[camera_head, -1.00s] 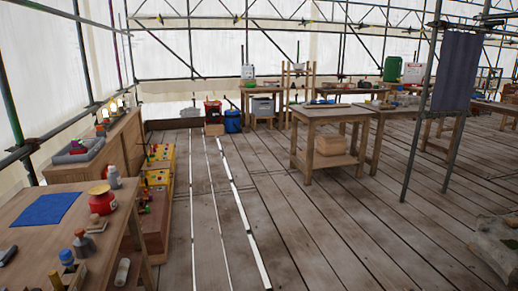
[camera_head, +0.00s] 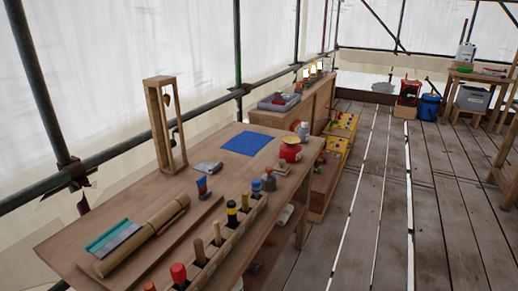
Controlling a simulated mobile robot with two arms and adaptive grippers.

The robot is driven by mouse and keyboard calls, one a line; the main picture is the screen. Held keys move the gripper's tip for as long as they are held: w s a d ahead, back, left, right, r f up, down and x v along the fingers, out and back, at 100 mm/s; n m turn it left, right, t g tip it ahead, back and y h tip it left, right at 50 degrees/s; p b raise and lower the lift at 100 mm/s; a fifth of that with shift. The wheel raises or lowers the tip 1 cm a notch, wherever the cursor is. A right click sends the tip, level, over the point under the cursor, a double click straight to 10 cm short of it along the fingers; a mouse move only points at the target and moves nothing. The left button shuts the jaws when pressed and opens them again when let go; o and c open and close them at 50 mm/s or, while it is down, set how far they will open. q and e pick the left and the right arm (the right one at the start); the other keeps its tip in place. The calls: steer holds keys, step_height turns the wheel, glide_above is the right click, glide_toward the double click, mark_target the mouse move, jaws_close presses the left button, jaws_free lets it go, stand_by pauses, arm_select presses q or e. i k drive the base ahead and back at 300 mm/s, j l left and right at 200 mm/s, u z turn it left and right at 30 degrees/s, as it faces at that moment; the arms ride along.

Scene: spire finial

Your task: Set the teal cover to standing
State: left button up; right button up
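A flat teal piece (camera_head: 106,236) lies at the near left end of the wooden workbench (camera_head: 215,160), beside a grey strip. It may be the teal cover, but it is too small to tell its exact shape or whether it is hinged to anything. A tan rounded wooden piece (camera_head: 145,232) lies right next to it. Neither of my grippers is in view.
A wooden frame (camera_head: 165,125) stands at the bench's back edge. A row of coloured-capped tools (camera_head: 215,233) lines its front edge. A blue cloth (camera_head: 247,144) and a red pot (camera_head: 290,150) sit at the far end. The plank floor (camera_head: 440,210) at right is open.

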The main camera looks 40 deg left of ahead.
mark_target(105, 245)
steer(key=u, duration=1.75)
